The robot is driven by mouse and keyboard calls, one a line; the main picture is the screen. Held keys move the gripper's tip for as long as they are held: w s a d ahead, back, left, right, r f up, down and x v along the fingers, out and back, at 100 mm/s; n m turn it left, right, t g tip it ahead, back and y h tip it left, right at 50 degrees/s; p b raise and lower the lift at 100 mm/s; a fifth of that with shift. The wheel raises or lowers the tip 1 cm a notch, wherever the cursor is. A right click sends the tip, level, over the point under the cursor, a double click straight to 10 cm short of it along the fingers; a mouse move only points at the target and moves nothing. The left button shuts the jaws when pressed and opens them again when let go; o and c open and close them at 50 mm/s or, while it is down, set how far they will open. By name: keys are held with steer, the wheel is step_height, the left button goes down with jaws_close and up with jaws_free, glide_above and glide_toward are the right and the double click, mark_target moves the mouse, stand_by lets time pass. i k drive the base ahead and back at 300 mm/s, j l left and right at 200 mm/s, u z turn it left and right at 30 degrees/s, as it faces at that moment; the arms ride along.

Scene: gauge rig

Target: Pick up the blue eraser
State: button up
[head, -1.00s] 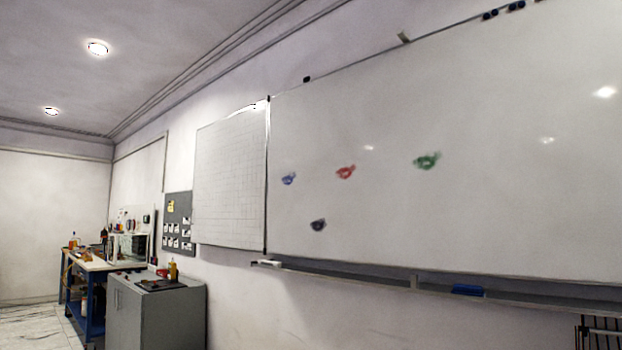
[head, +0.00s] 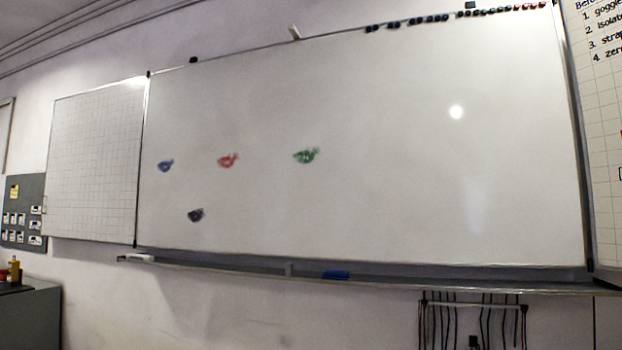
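The blue eraser (head: 336,275) lies on the narrow grey tray (head: 420,283) under the large whiteboard (head: 400,200), a little right of the picture's middle. It looks like a small, flat blue block. No gripper or arm of mine shows in the head view, so how my gripper stands is hidden.
A white object (head: 138,257) lies at the tray's left end. A rack with dark hanging cables (head: 473,305) is on the wall below the tray at right. A grey cabinet (head: 30,315) stands at lower left. Blue, red, green and dark smudges mark the board.

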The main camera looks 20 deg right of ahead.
mark_target(328, 274)
steer(key=k+l, duration=0.1)
steer(key=l, duration=0.35)
steer(key=k+l+z, duration=0.1)
steer(key=l, duration=0.35)
steer(key=k+l, duration=0.1)
steer(key=l, duration=0.35)
